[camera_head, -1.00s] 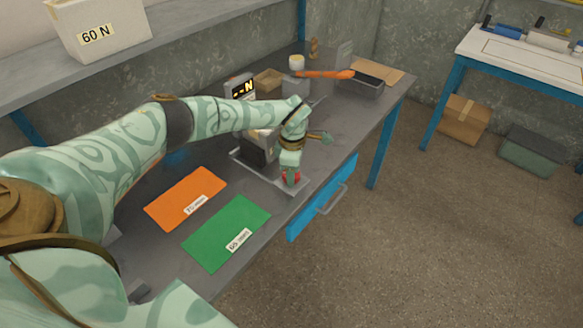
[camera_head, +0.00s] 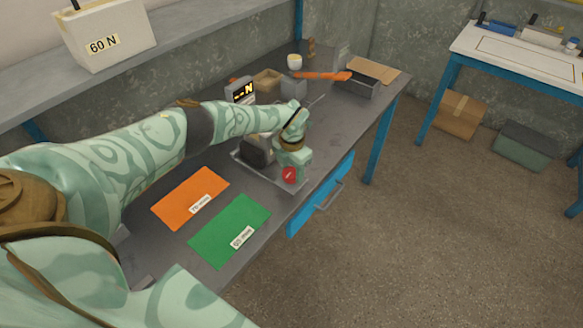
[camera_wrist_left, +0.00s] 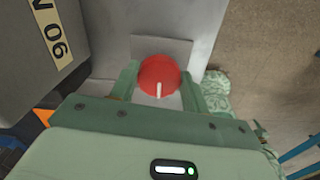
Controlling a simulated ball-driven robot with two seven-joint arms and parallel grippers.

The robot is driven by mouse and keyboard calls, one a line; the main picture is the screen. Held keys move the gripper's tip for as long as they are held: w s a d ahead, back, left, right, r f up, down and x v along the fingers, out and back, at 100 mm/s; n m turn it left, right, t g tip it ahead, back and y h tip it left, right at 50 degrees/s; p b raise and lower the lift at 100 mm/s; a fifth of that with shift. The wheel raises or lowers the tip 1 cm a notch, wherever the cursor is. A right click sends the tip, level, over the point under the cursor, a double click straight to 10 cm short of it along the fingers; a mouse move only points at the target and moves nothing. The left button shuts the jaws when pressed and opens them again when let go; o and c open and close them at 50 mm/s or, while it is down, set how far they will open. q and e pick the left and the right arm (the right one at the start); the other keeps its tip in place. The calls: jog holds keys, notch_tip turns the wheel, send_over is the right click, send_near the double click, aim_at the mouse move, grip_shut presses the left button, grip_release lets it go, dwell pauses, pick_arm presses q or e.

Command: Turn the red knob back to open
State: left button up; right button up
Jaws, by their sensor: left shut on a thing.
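The red knob (camera_head: 289,174) is at the front end of a grey metal base plate (camera_head: 268,177) on the bench. In the left wrist view the round red knob (camera_wrist_left: 159,77) shows a white mark pointing toward the bottom of the picture. My left gripper (camera_head: 291,165) is at the knob, and its two fingers (camera_wrist_left: 159,88) stand on both sides of it, shut on it. A tester with a lit display (camera_head: 241,91) stands behind my left forearm, which hides part of it.
An orange mat (camera_head: 185,198) and a green mat (camera_head: 228,231) lie left of the plate. A blue drawer (camera_head: 312,205) with a handle is under the bench's front edge.

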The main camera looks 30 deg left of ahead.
aim_at(290, 171)
pick_arm(q)
jog(key=n, duration=0.2)
jog(key=n+p, duration=0.1)
jog(key=n, duration=0.1)
jog(key=shift+w+a+r+n, duration=0.1)
jog(key=shift+a+r+n, duration=0.05)
jog(key=shift+n, duration=0.15)
jog(key=n+p, duration=0.1)
jog(key=n, duration=0.3)
jog(key=shift+n, duration=0.3)
jog(key=n+p, duration=0.1)
jog(key=n, duration=0.3)
jog(key=shift+a, duration=0.1)
jog(key=shift+n+p, duration=0.35)
jog(key=shift+n, duration=1.55)
pick_arm(e)
jog(key=shift+w+r, duration=0.2)
jog(key=shift+r, duration=0.8)
jog(key=shift+w+r, duration=0.2)
jog(key=shift+r, duration=0.8)
pick_arm(q)
jog(key=o, duration=1)
jog(key=shift+s, duration=0.2)
